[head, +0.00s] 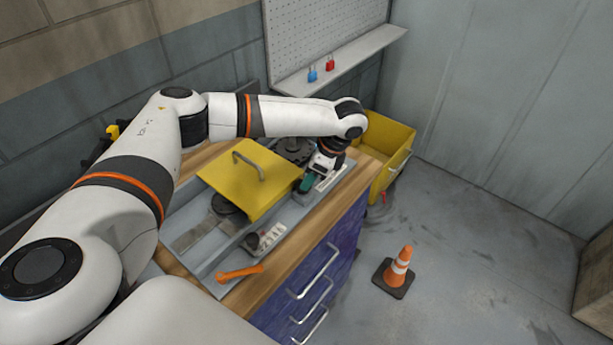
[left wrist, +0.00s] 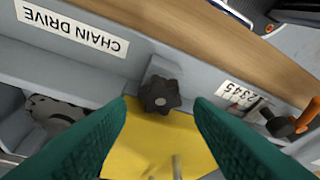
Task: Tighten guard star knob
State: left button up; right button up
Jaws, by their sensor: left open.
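The black star knob (left wrist: 160,95) shows in the left wrist view, on the inner side of the grey frame at the edge of the yellow guard (left wrist: 145,145). In the head view the yellow guard (head: 232,178), with its grey handle, lies over the grey frame; the knob is hidden there behind my gripper. My left gripper (head: 308,184) points down at the far right end of the guard. In the left wrist view its two green fingers (left wrist: 160,112) are open, one on each side of the knob and apart from it. My right gripper is not in view.
The grey frame (head: 205,270) on the wooden bench carries a "CHAIN DRIVE" label (left wrist: 70,27). An orange handle (head: 240,272) is at the near end. A yellow bin (head: 390,150) stands beyond the bench. A traffic cone (head: 400,268) stands on open floor.

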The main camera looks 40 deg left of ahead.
pick_arm(q)
jog(key=x, duration=0.2)
jog(key=shift+s+f, duration=0.15)
jog(key=shift+f, duration=0.25)
jog(key=shift+a, duration=0.15)
jog(key=shift+c, duration=0.2)
jog(key=c, duration=0.6)
jog(key=shift+c, duration=0.3)
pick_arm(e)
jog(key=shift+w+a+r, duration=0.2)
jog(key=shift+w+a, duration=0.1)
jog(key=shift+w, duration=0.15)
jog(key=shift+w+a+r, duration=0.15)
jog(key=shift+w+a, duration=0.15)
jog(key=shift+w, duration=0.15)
